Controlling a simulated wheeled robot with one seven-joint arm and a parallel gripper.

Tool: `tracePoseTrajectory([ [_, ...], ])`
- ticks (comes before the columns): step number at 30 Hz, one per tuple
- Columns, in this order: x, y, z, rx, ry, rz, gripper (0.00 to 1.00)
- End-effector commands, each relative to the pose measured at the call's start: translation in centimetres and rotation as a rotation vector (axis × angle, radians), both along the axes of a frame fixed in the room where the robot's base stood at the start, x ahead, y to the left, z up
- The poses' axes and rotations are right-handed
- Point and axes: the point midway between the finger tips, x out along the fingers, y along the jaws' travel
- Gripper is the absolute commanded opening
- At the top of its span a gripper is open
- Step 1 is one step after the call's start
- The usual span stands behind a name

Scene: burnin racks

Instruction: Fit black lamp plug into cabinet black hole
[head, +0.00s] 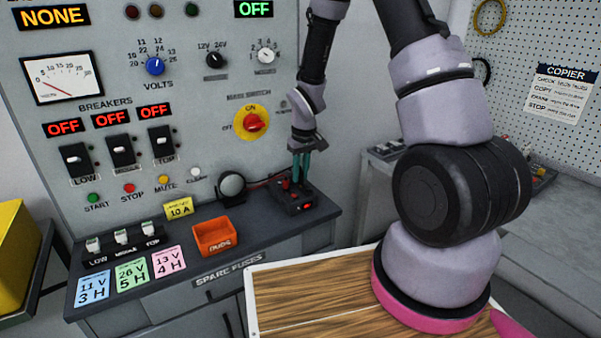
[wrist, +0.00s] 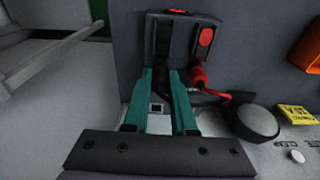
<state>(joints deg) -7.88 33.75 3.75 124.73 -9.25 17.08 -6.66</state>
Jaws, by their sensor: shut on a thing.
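My gripper (head: 299,168), with its teal fingers, points down at the small black box (head: 306,198) on the cabinet ledge. In the wrist view the fingers (wrist: 165,78) are closed around the dark black lamp plug (wrist: 162,86), at the near side of the box (wrist: 181,20). The fingers hide much of the plug. I cannot tell whether its tip is in the black hole, which is hidden. A red plug (wrist: 199,77) with a red lead sits at the box beside my gripper. The round grey lamp (head: 231,186) stands left of the box; it also shows in the wrist view (wrist: 255,122).
An orange fuse bin (head: 215,237) and a yellow 10 A tag (head: 178,207) lie left of the box. The upright panel (head: 130,60) with breakers stands close behind. The wooden-topped surface (head: 310,300) in front is mostly clear.

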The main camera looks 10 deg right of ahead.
Motion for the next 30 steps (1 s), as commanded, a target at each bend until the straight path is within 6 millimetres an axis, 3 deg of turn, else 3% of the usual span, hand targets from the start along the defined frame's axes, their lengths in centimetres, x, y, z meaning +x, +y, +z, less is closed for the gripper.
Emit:
tracePoseTrajectory([
  [30,0.02,0.00,-0.84,0.000,-0.001,0.000,0.00],
])
